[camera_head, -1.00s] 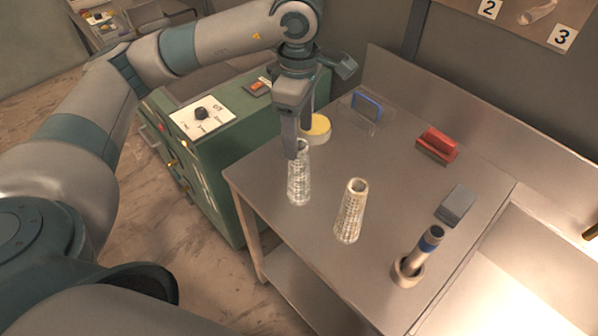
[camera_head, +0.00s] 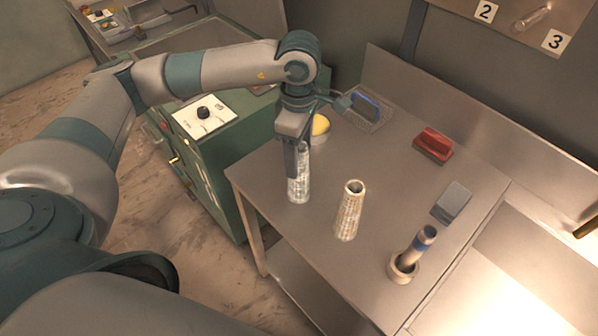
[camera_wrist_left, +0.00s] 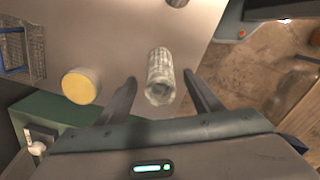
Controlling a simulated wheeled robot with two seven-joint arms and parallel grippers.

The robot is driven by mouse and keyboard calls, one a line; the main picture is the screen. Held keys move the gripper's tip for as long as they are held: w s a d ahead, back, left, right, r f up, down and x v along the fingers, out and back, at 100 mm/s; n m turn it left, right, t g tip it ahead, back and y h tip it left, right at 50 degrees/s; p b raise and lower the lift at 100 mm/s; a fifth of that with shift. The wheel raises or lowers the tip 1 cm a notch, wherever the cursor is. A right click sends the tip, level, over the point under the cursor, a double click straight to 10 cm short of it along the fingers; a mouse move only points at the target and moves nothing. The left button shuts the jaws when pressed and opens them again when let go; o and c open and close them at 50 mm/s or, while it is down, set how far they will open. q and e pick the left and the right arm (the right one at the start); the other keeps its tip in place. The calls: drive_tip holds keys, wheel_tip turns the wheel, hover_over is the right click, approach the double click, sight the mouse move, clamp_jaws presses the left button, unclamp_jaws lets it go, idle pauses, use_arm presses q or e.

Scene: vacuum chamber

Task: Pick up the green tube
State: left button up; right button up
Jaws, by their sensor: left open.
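Two patterned upright tubes stand on the steel table, and neither looks clearly green. The left one (camera_head: 299,188) is pale grey-white; it also shows in the left wrist view (camera_wrist_left: 160,68). The other, cream-coloured tube (camera_head: 348,212) stands to its right. My left gripper (camera_head: 297,162) is over the left tube, pointing down, and its fingers hide part of the tube's upper end. In the left wrist view my left gripper (camera_wrist_left: 159,78) is open, with one finger on each side of that tube and gaps visible. My right gripper is not in view.
On the steel table (camera_head: 262,172) are a yellow-topped round container (camera_head: 320,126), a blue-handled item (camera_head: 366,105), a red block (camera_head: 434,145), a grey block (camera_head: 453,201) and a dark-topped tube in a ring holder (camera_head: 403,270). A green cabinet (camera_head: 215,165) stands at left.

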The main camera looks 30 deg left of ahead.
use_arm(q)
drive_tip(key=shift+f+p, duration=0.3)
drive_tip(key=shift+f, duration=0.9)
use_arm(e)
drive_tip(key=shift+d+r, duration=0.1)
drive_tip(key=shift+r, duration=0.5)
use_arm(q)
drive_tip(key=c, duration=1.4)
drive_tip(key=shift+c, duration=0.2)
drive_tip(key=shift+r, duration=0.1)
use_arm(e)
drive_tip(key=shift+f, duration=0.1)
